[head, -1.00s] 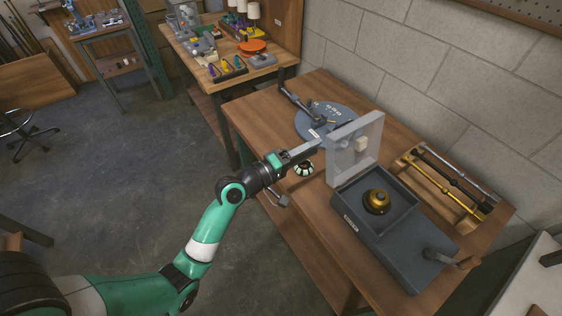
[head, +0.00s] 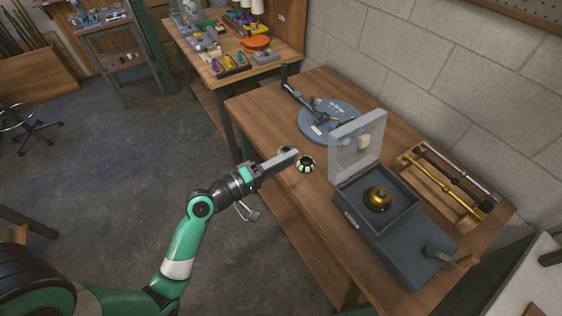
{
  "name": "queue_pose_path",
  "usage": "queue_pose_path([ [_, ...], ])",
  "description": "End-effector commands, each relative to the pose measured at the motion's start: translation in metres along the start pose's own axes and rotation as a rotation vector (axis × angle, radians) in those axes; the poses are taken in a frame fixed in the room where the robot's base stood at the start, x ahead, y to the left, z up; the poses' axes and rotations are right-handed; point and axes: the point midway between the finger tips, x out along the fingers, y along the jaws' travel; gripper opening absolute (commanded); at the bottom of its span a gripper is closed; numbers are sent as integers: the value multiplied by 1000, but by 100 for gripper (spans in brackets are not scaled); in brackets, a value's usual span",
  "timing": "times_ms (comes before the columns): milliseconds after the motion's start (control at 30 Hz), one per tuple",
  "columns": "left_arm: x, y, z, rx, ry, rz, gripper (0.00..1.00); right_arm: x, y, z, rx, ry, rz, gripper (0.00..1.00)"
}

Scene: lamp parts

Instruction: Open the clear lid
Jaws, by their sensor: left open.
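The clear lid (head: 355,148) stands upright, hinged open at the back left edge of a dark grey box (head: 350,207). A small pale block sits on the lid's face. A brass dome-shaped part (head: 377,198) rests inside the open box. My left gripper (head: 290,158) is to the left of the lid, over the table's left edge, apart from the lid and holding nothing I can see. Its fingers appear nearly edge-on. My right gripper is not in view.
A round grey-blue plate (head: 329,121) with a jointed arm lies behind the lid. A small dark and pale round part (head: 305,164) is close to my left gripper. A wooden tray (head: 426,184) holds rods at right.

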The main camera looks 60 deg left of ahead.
Motion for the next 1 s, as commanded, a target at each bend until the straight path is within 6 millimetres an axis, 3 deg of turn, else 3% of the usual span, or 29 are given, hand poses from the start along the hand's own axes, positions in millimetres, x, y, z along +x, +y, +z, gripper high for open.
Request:
queue_pose_path([
  [200, -14, 0, 0, 0, 1, 0, 45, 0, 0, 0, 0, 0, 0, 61],
  [667, -15, 0, 0, 0, 0, 1, 45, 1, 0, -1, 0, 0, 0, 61],
  [867, -11, -8, 6, -119, -43, 11, 11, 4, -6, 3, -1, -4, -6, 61],
  [933, 2, -20, -1, -229, -82, 19, 0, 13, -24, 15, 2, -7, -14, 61],
  [1000, 29, -36, -21, -346, -129, 35, 0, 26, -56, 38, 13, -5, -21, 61],
])
